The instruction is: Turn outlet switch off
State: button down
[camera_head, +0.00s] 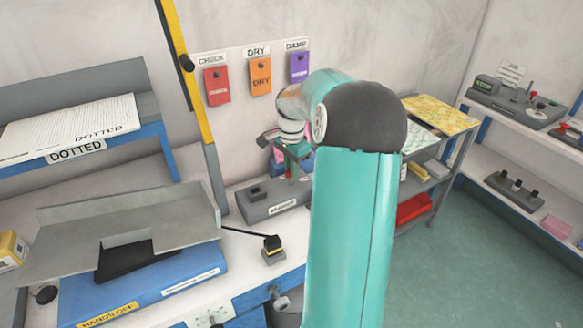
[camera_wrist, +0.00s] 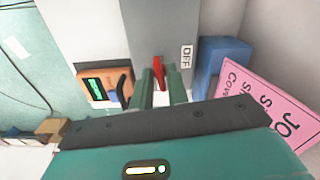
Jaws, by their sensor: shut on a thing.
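In the wrist view a red switch lever (camera_wrist: 158,72) stands on a grey panel (camera_wrist: 168,25), beside a white label reading OFF (camera_wrist: 187,57). My gripper (camera_wrist: 162,82) has its two green fingers shut on the red lever, one on each side. The lever's lower part is hidden between the fingers. In the head view my gripper (camera_head: 290,154) is over the bench behind my arm, close to a grey labelled block (camera_head: 262,206). My arm hides much of that area, and the switch's exact setting cannot be told.
Beside the panel are an orange device with a green display (camera_wrist: 105,88), a blue block (camera_wrist: 220,62) and a pink card (camera_wrist: 268,105). In the head view a yellow post (camera_head: 187,65), a blue-based machine (camera_head: 140,285) and a small black-topped knob (camera_head: 272,245) stand left.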

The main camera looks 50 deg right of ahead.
jog(key=n, duration=1.2)
jog(key=shift+n, duration=1.9)
jog(key=c, duration=1.4)
grip_release()
jog(key=shift+o, duration=0.2)
notch_tip(320, 180, up, 14)
